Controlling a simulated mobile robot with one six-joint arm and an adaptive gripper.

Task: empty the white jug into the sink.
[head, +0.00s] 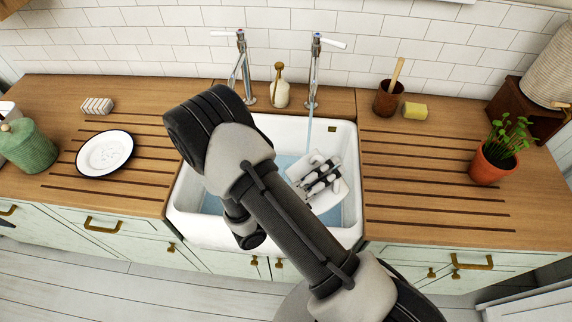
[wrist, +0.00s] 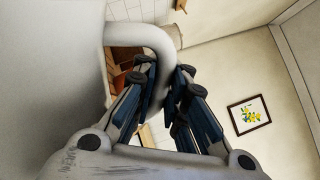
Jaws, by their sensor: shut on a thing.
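The white jug (head: 300,167) is over the white sink (head: 196,232), in its right half, partly hidden behind my gripper. It looks tilted in the head view; its mouth and contents cannot be made out. My gripper (head: 322,177) is shut on the jug's handle. In the wrist view the jug's pale body (wrist: 45,70) fills the left side. Its curved handle (wrist: 152,35) passes between the fingers of my gripper (wrist: 163,80). Bluish water lies in the sink. My arm hides part of the basin.
A right tap (head: 314,75) runs a thin stream close behind the jug; a left tap (head: 240,70) and soap bottle (head: 280,92) stand nearby. A white plate (head: 104,153) lies on the left counter. A potted plant (head: 490,162) stands at right.

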